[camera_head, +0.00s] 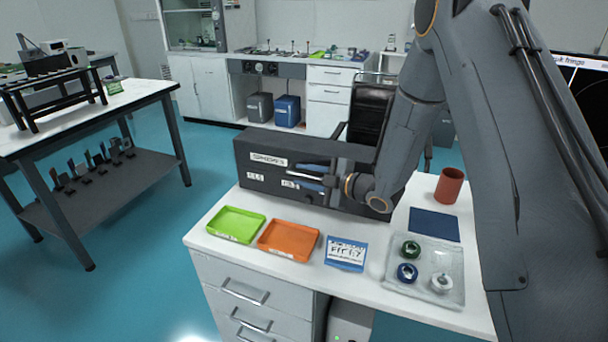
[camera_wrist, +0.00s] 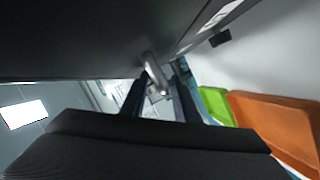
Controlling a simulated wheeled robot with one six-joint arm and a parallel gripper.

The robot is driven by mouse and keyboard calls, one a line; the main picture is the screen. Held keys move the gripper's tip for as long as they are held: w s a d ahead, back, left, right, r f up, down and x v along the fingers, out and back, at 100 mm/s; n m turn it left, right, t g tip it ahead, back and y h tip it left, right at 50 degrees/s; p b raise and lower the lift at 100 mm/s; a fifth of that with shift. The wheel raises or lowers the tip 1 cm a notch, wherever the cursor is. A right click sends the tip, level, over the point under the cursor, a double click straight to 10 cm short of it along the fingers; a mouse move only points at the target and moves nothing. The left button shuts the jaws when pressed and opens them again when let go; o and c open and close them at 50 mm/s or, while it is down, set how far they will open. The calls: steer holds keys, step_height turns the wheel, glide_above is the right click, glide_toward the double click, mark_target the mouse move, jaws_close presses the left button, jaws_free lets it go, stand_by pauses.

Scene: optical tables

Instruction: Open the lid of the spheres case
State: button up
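The spheres case is a long black box (camera_head: 259,183) at the back of the white table, with white labels on its front. Its lid (camera_head: 290,146) looks closed. My gripper (camera_head: 303,177) is at the front face of the case, reaching in from the right. In the wrist view, its two dark fingers (camera_wrist: 158,88) are apart, one on each side of a metal handle-like piece (camera_wrist: 153,70). I cannot see firm contact with that piece. The case's dark face fills the top of the wrist view. My wrist hides the right part of the case front.
A green tray (camera_head: 236,224), an orange tray (camera_head: 288,240) and a blue-white card (camera_head: 346,254) lie in front of the case. To the right are a clear tray (camera_head: 424,262) with three round parts, a dark blue mat (camera_head: 434,224) and a brown cup (camera_head: 449,185).

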jaws_close()
steer(key=shift+a, duration=0.1)
